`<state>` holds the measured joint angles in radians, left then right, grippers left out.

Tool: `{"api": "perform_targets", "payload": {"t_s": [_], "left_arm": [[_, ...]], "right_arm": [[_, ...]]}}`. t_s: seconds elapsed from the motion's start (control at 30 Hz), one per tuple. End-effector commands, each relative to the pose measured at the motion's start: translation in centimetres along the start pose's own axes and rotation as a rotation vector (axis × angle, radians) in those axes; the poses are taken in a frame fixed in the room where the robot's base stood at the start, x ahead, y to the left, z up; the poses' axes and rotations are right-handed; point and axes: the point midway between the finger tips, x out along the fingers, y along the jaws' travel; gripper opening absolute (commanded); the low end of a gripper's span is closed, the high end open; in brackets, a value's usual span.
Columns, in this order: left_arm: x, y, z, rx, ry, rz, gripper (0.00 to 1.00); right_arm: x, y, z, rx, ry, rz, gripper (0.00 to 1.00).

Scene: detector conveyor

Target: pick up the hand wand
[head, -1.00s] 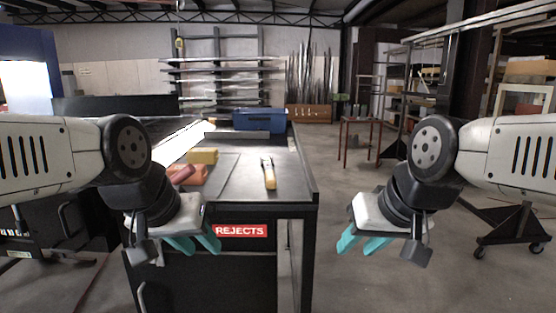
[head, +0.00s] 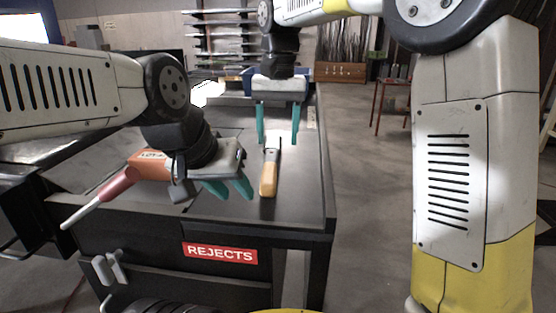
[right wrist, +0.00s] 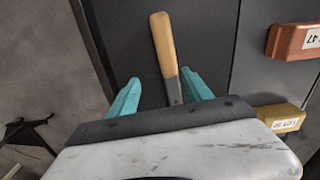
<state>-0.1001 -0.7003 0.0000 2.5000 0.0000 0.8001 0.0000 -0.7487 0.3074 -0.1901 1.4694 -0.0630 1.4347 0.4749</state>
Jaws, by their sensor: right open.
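My right gripper (head: 278,132) is open above the grey end, one teal finger on each side.
A red stick with a white tip (head: 115,187) lies by an orange block (head: 150,163), left of my left gripper. A yellow block (right wrist: 280,117) shows in the right wrist view. The REJECTS sign (head: 220,253) is on the cabinet front.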

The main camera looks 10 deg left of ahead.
Motion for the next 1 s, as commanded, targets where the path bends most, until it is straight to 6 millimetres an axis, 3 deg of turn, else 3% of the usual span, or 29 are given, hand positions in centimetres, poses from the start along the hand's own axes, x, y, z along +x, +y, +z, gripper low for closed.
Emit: {"api": "perform_targets", "payload": {"t_s": [0.13, 0.7, 1.0], "left_arm": [[0.0, 0.0, 0.0, 0.000, 0.000, 0.000, 0.36], [0.0, 0.0, 0.0, 0.000, 0.000, 0.000, 0.36], [0.0, 0.0, 0.0, 0.000, 0.000, 0.000, 0.36]], "right_arm": [[0.8, -1.4, -0.3, -0.001, -0.014, 0.025, 0.58], [7.8, -1.8, -0.3, 0.000, -0.015, 0.025, 0.58], [8.2, -1.8, -0.4, 0.000, -0.012, 0.023, 0.56]]}}
